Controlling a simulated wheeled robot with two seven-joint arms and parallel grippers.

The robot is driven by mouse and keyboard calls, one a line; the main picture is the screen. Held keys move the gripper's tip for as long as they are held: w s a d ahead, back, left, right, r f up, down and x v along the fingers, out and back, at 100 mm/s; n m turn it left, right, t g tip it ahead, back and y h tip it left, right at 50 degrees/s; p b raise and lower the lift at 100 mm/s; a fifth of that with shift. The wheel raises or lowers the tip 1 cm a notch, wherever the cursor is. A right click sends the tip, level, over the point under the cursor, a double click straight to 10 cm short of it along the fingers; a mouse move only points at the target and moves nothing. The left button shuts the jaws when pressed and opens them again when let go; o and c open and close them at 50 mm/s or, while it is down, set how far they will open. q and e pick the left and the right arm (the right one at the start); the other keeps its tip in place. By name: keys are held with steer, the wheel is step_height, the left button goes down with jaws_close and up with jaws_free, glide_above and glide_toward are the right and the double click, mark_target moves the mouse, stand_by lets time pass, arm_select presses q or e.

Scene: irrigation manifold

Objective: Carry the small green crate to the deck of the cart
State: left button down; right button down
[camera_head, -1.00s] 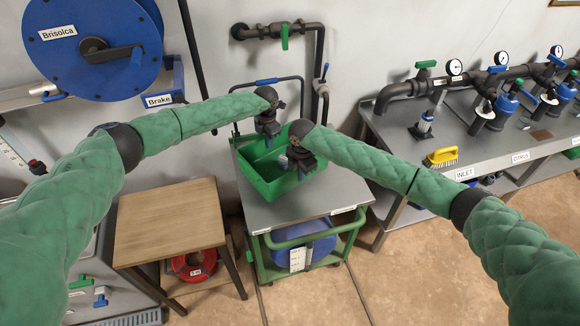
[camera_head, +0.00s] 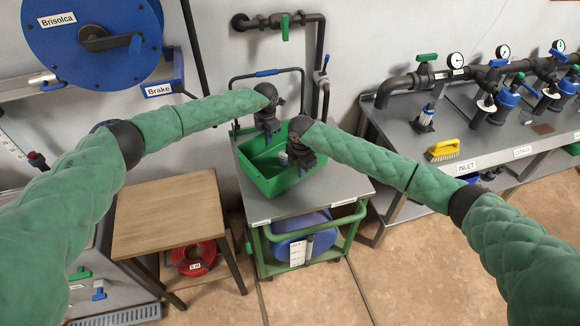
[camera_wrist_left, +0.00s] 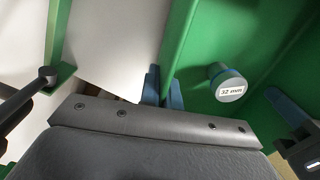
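The small green crate (camera_head: 262,184) is level over the deck (camera_head: 318,199) of the cart; I cannot tell whether its bottom touches. My left gripper (camera_head: 268,134) is at its far rim, and in the left wrist view its blue fingertips (camera_wrist_left: 163,88) are closed about the green wall. My right gripper (camera_head: 301,166) is at the right-hand near rim and looks shut on it; its fingertips are partly hidden. A fitting labelled 32 mm (camera_wrist_left: 229,84) lies inside the crate.
The cart's dark push handle (camera_head: 266,73) rises behind the crate. A wooden table (camera_head: 168,218) stands to the left, and a metal bench (camera_head: 440,172) with pipes and gauges to the right. A blue drum (camera_head: 300,245) is under the deck. Bare deck shows right of the crate.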

arm_select(q)
steer(key=shift+a+f+b, duration=0.15)
steer(key=shift+f+b, duration=0.55)
arm_select(e)
steer(key=shift+s+f, duration=0.15)
steer(key=shift+f, duration=0.65)
arm_select(q)
steer(key=shift+f+b, duration=0.35)
steer(key=shift+f, duration=0.1)
arm_select(e)
steer(key=shift+f, duration=0.45)
arm_select(q)
steer(key=c, duration=1.6)
jaws_free()
steer(key=shift+r, duration=0.1)
arm_select(e)
steer(key=c, duration=1.6)
jaws_free()
steer(key=shift+r, duration=0.15)
arm_select(q)
steer(key=shift+s, duration=0.1)
steer(key=shift+r, duration=0.2)
